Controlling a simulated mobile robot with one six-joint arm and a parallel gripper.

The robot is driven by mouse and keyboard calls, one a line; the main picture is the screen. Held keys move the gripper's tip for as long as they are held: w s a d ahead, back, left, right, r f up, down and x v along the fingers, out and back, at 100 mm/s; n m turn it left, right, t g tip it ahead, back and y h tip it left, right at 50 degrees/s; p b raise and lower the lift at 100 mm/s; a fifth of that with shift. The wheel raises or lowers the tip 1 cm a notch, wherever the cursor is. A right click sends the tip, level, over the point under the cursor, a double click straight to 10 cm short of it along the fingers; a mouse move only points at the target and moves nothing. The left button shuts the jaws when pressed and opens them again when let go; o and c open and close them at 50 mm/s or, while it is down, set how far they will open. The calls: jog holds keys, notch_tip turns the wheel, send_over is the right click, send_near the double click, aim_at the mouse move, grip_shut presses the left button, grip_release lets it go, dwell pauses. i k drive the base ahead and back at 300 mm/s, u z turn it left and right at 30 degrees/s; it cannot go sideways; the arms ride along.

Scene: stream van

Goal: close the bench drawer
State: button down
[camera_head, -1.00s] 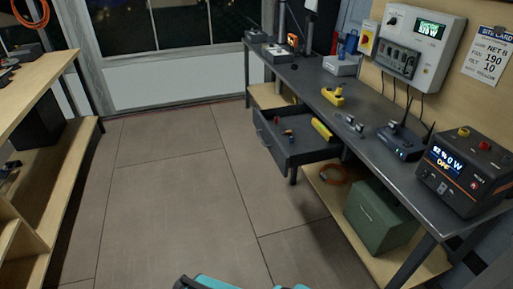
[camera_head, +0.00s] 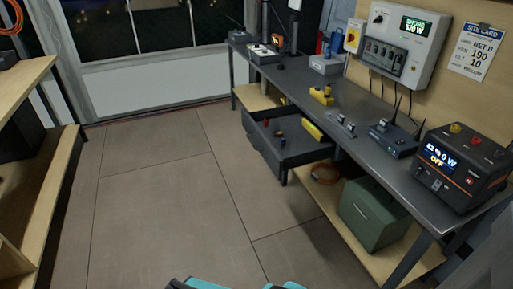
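The bench drawer (camera_head: 262,151) is dark grey and stands pulled out from under the dark workbench (camera_head: 300,92), on its left side. Its front faces left, toward the open floor. Inside lie a yellow object (camera_head: 312,131) and a few small red and dark items. The drawer's inner end is hidden under the bench top. My gripper is not in view. Only teal and dark parts of my own body show at the bottom edge, well apart from the drawer.
Open floor (camera_head: 165,200) lies left of the drawer. A wooden shelf unit (camera_head: 62,185) stands at the left. A green box (camera_head: 372,214) and an orange coil (camera_head: 325,173) sit on the bench's lower shelf. A black power unit (camera_head: 466,168) stands on the bench's near end.

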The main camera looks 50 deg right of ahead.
aim_at(300, 149)
jog(key=i, duration=0.85)
jog(key=u, duration=0.05)
